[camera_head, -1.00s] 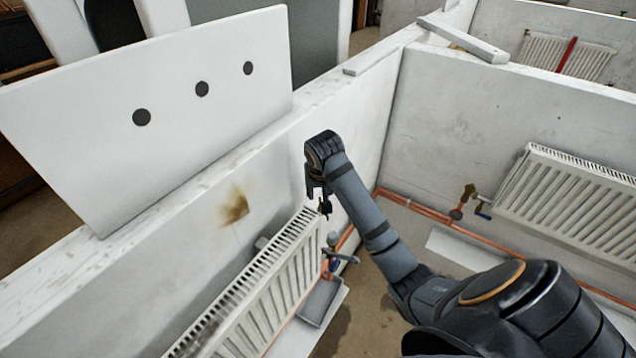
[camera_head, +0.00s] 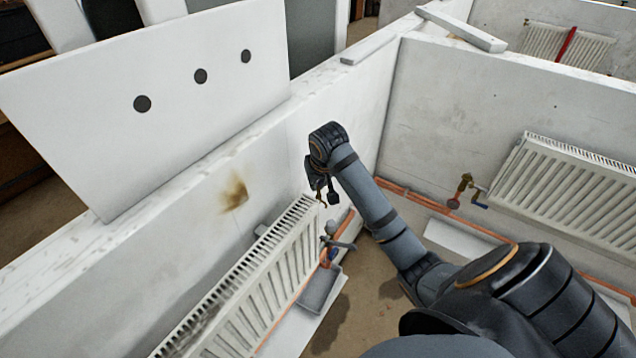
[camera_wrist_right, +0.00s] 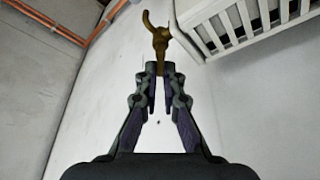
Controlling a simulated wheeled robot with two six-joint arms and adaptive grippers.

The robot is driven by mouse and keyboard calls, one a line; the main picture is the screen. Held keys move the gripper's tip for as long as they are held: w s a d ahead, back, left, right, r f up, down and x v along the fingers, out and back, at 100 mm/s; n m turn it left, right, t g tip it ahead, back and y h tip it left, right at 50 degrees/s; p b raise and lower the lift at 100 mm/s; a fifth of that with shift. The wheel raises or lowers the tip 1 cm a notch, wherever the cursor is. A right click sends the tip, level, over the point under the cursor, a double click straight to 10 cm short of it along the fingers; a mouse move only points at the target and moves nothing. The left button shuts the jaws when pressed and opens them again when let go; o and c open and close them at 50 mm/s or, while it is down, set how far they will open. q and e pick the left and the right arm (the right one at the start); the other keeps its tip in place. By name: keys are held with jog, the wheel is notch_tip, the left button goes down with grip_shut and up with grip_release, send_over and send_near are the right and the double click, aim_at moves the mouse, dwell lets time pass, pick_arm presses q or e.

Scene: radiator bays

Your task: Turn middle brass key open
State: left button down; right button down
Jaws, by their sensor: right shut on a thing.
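A brass-coloured key (camera_wrist_right: 159,36) shows in the right wrist view, held at the fingertips of my right gripper (camera_wrist_right: 160,74) and sticking out beyond them. In the head view my right gripper (camera_head: 325,194) hangs just above the right end of the near radiator (camera_head: 262,275), close to the wall. A small brass bit (camera_head: 320,201) shows at its fingers. A grey valve (camera_head: 335,243) with a lever stands at that radiator's right end, below the gripper and apart from it. My left gripper is out of view.
A white board (camera_head: 165,115) with three black dots stands at the left. Another radiator (camera_head: 570,195) hangs on the right wall, with a brass valve (camera_head: 464,187) beside it. Copper pipes (camera_head: 480,230) run low along the wall. A grey tray (camera_head: 320,290) sits below the near valve.

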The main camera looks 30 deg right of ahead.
jog(key=n+y, duration=0.1)
jog(key=n, duration=0.1)
jog(key=shift+n, duration=0.3)
jog(key=shift+a+n, duration=0.1)
jog(key=shift+n, duration=0.2)
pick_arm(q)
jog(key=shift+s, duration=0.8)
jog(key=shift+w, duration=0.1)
pick_arm(e)
jog(key=c, duration=1.5)
grip_release()
jog(key=shift+r, duration=0.1)
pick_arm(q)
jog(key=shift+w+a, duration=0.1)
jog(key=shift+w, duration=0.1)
pick_arm(e)
jog(key=shift+s, duration=0.1)
